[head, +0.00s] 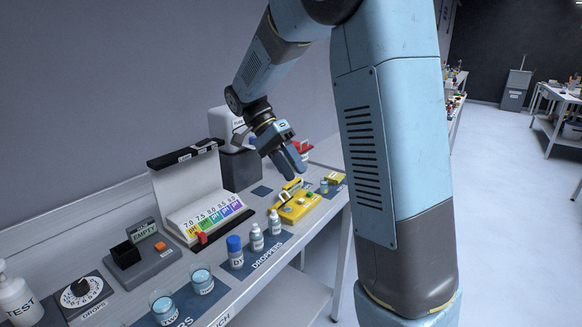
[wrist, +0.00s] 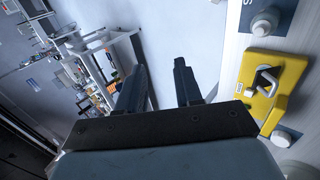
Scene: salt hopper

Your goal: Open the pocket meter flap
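The pocket meter appears to be the yellow device (head: 297,209) on the bench, right of the dropper bottles; it also shows at the right of the wrist view (wrist: 248,72). A grey metal loop handle (wrist: 266,81) stands on its top, probably part of the flap. I cannot tell how far the flap is raised. My gripper (head: 293,160) hangs above and behind the yellow device in the head view, apart from it. In the wrist view my gripper (wrist: 160,70) has its two dark fingers spread with nothing between them, and the device lies to their right.
Dropper bottles (head: 257,237) stand just left of the device. A white case with a pH colour chart (head: 208,215), a dark box (head: 239,169) and a red item (head: 304,148) stand around it. Cups (head: 202,281) stand nearer.

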